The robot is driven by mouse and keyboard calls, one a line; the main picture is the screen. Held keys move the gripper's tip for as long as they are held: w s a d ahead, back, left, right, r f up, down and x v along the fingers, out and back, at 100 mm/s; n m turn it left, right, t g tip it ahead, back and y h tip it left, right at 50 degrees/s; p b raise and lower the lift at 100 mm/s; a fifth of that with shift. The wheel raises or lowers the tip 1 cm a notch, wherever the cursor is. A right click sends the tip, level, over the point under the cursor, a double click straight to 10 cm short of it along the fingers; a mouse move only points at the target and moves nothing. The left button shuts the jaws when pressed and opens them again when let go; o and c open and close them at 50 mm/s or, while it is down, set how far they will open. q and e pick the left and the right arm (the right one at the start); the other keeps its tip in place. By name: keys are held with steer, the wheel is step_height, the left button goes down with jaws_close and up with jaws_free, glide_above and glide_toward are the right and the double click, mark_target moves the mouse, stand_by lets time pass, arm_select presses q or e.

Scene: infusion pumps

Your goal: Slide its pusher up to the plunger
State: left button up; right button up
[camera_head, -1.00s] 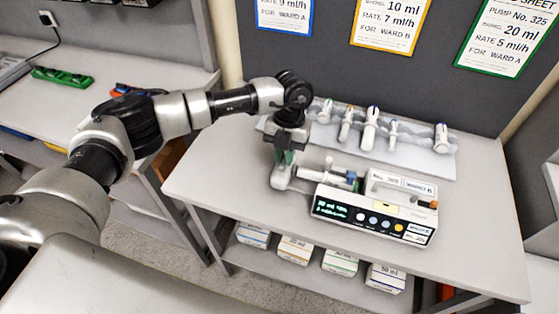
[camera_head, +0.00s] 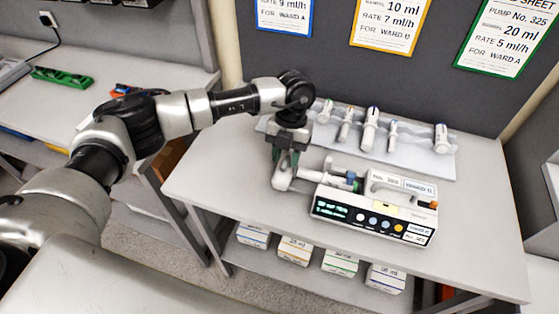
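The infusion pump (camera_head: 372,216) is a white box with a lit green display, standing on the grey table. A syringe lies along its top, with a pale plunger rod (camera_head: 338,170) and a blue part near the middle. The grey pusher (camera_head: 282,180) sticks out at the pump's left end. My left gripper (camera_head: 286,160) points down at the pusher, its green-padded fingers at the pusher's upper part. The fingertips are partly hidden, so I cannot tell whether they grip it. A gap between pusher and plunger is too small to judge. My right gripper is out of view.
Several syringes lie on a pale tray (camera_head: 443,164) behind the pump. The pump's carrying handle (camera_head: 402,190) rises on its top right. Boxes stand on the lower shelf. Table room is free right of the pump. A grey panel with sheets closes off the back.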

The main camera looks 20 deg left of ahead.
mark_target(286, 159)
arm_select(q)
steer(key=shift+s+r+p+v, duration=0.1)
steer(key=shift+s+p+v, duration=0.15)
steer(key=shift+p+v, duration=0.7)
steer(key=shift+s+r+p+v, duration=0.1)
steer(key=shift+s+p+v, duration=0.25)
steer(key=shift+v, duration=0.95)
steer(key=shift+s+p+v, duration=0.2)
steer(key=shift+p+v, duration=0.55)
steer(key=shift+v, duration=0.4)
steer(key=shift+f, duration=0.1)
